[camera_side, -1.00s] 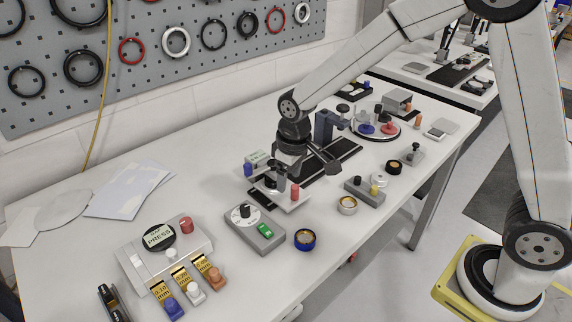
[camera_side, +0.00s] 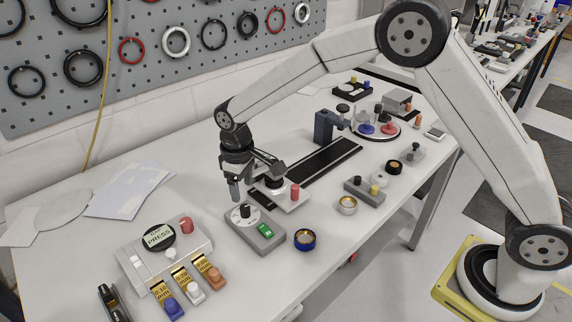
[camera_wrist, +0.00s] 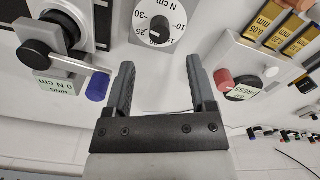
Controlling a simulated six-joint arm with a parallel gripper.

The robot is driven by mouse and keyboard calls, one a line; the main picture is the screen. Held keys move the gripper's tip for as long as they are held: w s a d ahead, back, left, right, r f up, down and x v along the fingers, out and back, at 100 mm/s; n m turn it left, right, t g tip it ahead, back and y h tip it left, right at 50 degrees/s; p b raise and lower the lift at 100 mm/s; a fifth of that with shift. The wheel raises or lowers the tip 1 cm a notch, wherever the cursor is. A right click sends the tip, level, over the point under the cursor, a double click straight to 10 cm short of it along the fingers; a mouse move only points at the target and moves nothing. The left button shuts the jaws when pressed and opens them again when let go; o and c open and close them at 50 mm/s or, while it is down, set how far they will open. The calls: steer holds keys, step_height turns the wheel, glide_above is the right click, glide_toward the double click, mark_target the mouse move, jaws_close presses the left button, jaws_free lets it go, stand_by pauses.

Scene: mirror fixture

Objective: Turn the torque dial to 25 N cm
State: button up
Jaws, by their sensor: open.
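The torque dial (camera_side: 246,216) is a white round face with a black knob on a grey box with a green switch (camera_side: 265,230). In the wrist view the dial (camera_wrist: 172,40) is at the top centre. Its numbers, including 10, 25 and 30, appear rotated or upside down, and its black knob (camera_wrist: 160,27) sits in the middle. I cannot tell surely which number it points to. My gripper (camera_side: 235,194) hangs just above and behind the dial, pointing down. In the wrist view my gripper (camera_wrist: 160,72) is open and empty, with its fingers apart from the knob.
A clamp fixture with a red knob (camera_side: 295,191) stands close behind the dial. A blue-handled lever (camera_wrist: 97,87) is near my left finger. A press box (camera_side: 165,247) is to the left, a blue ring (camera_side: 305,239) to the right.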

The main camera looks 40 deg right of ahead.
mark_target(245, 207)
steer(key=shift+f, duration=3.6)
jaws_close()
